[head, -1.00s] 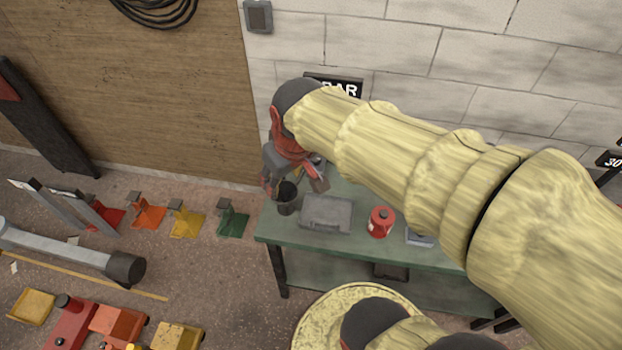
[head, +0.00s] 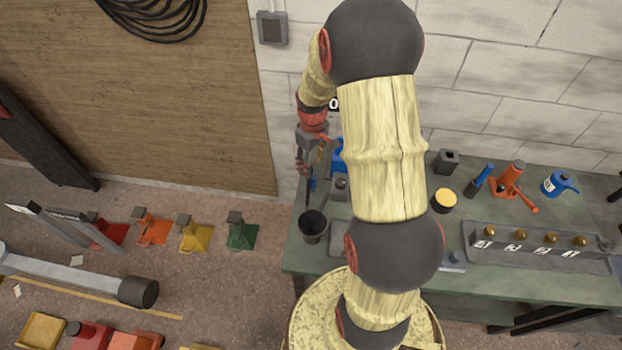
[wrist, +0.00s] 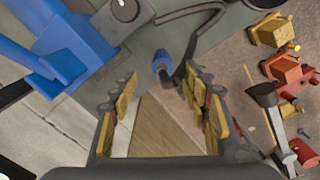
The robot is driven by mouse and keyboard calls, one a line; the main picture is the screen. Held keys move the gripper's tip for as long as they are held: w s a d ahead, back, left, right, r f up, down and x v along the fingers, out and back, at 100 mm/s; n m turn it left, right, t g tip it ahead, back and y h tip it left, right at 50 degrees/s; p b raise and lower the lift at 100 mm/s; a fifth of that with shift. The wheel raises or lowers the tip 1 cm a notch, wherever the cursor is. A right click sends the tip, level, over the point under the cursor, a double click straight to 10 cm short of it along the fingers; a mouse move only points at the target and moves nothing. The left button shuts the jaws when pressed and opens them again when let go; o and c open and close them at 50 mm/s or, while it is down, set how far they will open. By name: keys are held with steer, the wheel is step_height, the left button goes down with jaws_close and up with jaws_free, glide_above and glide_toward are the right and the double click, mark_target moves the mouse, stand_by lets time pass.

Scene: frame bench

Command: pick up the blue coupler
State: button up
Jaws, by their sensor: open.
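The blue coupler (wrist: 162,64) is a small ribbed blue piece, just beyond my fingertips in the wrist view and roughly midway between them. In the head view it is a small blue spot (head: 313,185) near the bench's left end, just below my gripper (head: 312,155). In the wrist view my gripper (wrist: 158,88) is open, with yellow-padded fingers apart and nothing between them. The fingers look apart from the coupler. A dark, curved piece (wrist: 190,58) shows close to the coupler's right; whether they are joined I cannot tell.
A larger blue object (wrist: 60,55) lies left of the coupler in the wrist view. A dark cup (head: 313,226) stands at the green bench's (head: 460,300) left front. A yellow-topped can (head: 444,200), an orange tool (head: 511,180) and a grey rack (head: 540,250) stand further right. My arm hides the bench's middle.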

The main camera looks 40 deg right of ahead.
mark_target(311, 180)
steer(key=shift+a+f+b, duration=0.15)
steer(key=shift+f+b, duration=0.85)
steer(key=shift+f, duration=3)
steer(key=shift+c, duration=1.4)
jaws_close()
